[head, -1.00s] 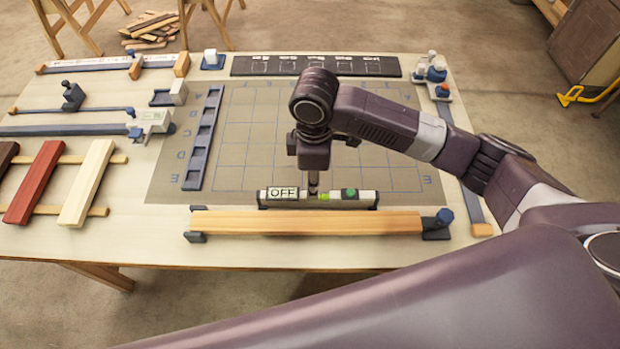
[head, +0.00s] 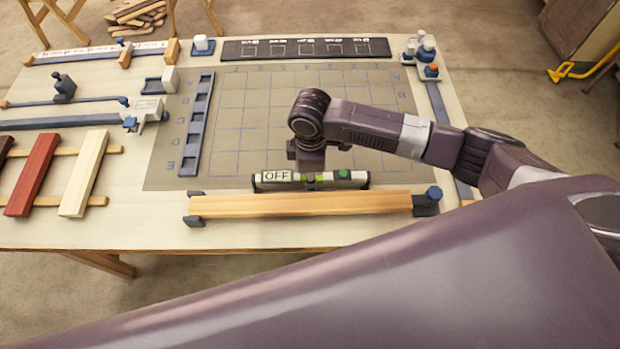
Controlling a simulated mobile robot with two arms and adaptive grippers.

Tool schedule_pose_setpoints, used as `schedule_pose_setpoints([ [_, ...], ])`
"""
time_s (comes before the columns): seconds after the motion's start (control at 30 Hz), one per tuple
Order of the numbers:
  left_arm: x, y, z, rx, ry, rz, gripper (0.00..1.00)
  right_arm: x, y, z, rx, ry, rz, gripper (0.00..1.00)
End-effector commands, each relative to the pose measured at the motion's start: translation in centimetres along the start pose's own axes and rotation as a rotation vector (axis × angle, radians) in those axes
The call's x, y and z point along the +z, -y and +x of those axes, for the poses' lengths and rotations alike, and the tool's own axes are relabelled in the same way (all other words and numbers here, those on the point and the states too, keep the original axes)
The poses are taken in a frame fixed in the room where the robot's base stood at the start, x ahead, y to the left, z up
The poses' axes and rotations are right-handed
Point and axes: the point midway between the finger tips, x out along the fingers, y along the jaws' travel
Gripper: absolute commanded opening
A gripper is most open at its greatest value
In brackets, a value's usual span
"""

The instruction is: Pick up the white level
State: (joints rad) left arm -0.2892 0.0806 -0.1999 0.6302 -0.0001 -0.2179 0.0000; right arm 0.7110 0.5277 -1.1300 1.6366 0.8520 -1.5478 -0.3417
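The white level (head: 326,177) lies at the front edge of the gridded mat, just behind a wooden lath. It has an "OFF" label on its left, a bright green vial in the middle and a green round part on its right. My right gripper (head: 312,172) points down right over the middle of the level. Its fingertips are at the level and mostly hidden, so I cannot tell whether they are closed on it. The level appears to rest on the table. My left gripper is not in view.
The wooden lath (head: 300,204) lies in front of the level between dark end holders. Red (head: 35,180) and pale (head: 84,175) laths lie further left. Small blue-and-white items (head: 426,50) sit at the back right.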

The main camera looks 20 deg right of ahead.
Motion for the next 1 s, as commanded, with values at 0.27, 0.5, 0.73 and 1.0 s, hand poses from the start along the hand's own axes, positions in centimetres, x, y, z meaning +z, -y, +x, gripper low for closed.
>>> schedule_pose_setpoints([
  [0.27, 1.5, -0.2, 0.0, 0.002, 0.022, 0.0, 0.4, 0.0, 0.0, -0.1, 0.0, -0.001, 0.0, 0.0],
  [0.5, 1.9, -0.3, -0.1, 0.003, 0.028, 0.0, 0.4, -0.1, -0.1, -0.1, 0.001, -0.002, 0.0, 0.0],
  [0.73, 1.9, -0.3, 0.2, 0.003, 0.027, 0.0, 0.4, -0.1, -0.1, -1.2, 0.002, -0.004, -0.001, 0.0],
  [1.0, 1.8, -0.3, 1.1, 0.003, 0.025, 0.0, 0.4, -0.1, -0.2, -6.3, 0.006, -0.005, -0.003, 0.0],
])
